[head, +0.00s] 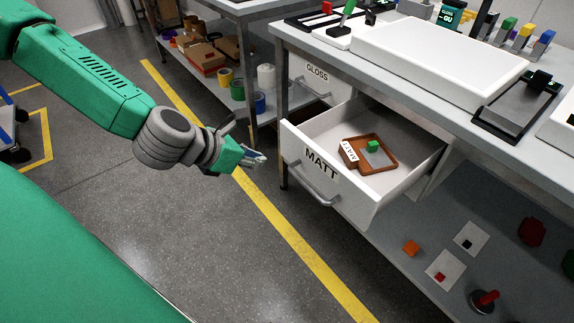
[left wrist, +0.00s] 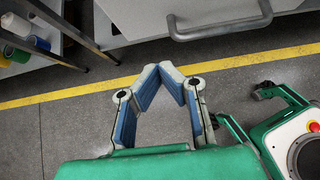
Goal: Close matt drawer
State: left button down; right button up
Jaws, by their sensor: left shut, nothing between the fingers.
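The matt drawer (head: 352,201) is white, lettered MATT on its front, and stands pulled out from under the bench in the head view. Its grey bar handle (head: 316,187) runs along the front; the handle also shows at the top of the left wrist view (left wrist: 222,32). Inside the drawer lies a brown tray (head: 389,165) with a labelled block and a green cube (head: 373,146). My left gripper (head: 262,157) is shut and empty, in front of the drawer and to its left, apart from the handle. In the left wrist view the fingertips (left wrist: 172,72) meet over the floor. My right gripper is not in view.
The gloss drawer (head: 318,72) beyond is shut. The bench top (head: 330,50) holds a white light panel (head: 440,52) and small items. A lower shelf (head: 405,262) below holds samples. Floor with a yellow line (head: 290,236) lies clear before the drawer.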

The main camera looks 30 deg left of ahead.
aim_at(294, 156)
pick_arm(q)
jog(key=shift+w+d+f+b, duration=0.5)
jog(key=shift+w+f+b, duration=0.15)
jog(key=shift+w, duration=0.65)
jog(key=shift+w+d+f+b, duration=0.45)
jog(key=shift+w+f+b, duration=0.2)
jog(key=shift+w, duration=0.6)
jog(key=shift+w+d+f+b, duration=0.5)
jog(key=shift+w+f+b, duration=0.15)
jog(key=shift+w, duration=0.65)
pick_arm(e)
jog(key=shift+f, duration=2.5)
pick_arm(q)
jog(key=shift+w, duration=0.1)
